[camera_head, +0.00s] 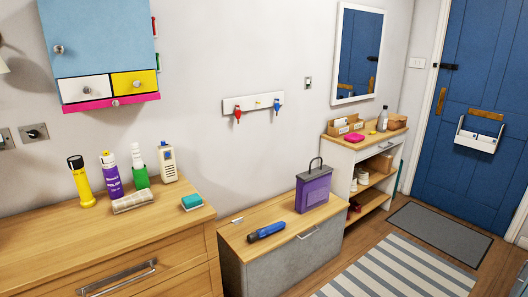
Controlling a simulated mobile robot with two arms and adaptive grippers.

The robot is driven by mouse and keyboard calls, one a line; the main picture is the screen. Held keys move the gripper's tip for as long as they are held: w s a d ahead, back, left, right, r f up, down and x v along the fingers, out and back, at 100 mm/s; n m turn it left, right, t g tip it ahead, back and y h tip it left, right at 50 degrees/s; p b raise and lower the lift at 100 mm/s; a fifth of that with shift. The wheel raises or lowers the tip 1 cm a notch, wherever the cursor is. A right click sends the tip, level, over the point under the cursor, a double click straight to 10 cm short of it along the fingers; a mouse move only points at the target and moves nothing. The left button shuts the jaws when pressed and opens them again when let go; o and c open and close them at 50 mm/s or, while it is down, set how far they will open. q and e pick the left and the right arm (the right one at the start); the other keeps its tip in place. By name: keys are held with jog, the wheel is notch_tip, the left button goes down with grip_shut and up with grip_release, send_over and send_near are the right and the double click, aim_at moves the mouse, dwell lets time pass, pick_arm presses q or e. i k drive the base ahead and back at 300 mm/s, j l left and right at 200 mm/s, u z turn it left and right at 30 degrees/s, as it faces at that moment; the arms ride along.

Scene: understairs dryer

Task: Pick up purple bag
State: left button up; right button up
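The purple bag (314,191) stands upright on the wooden top of a low grey cabinet (280,264), near its back right end. It has a dark upper part and a dark loop handle that sticks up above it. Nothing covers it from this side. Neither of my grippers shows in the head view.
A blue cylindrical object (266,231) lies on the cabinet top, left of the bag. A taller wooden dresser (190,228) with several bottles stands at the left. A white shelf unit (342,157) is behind right. A striped rug (398,270) covers open floor at the right.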

aim_at(312, 186)
jog(key=i+l+z, duration=0.1)
jog(key=i+z, duration=0.6)
jog(key=i, duration=0.15)
jog(key=i+j+z, duration=0.1)
jog(key=i+z, duration=0.25)
jog(key=i, duration=0.05)
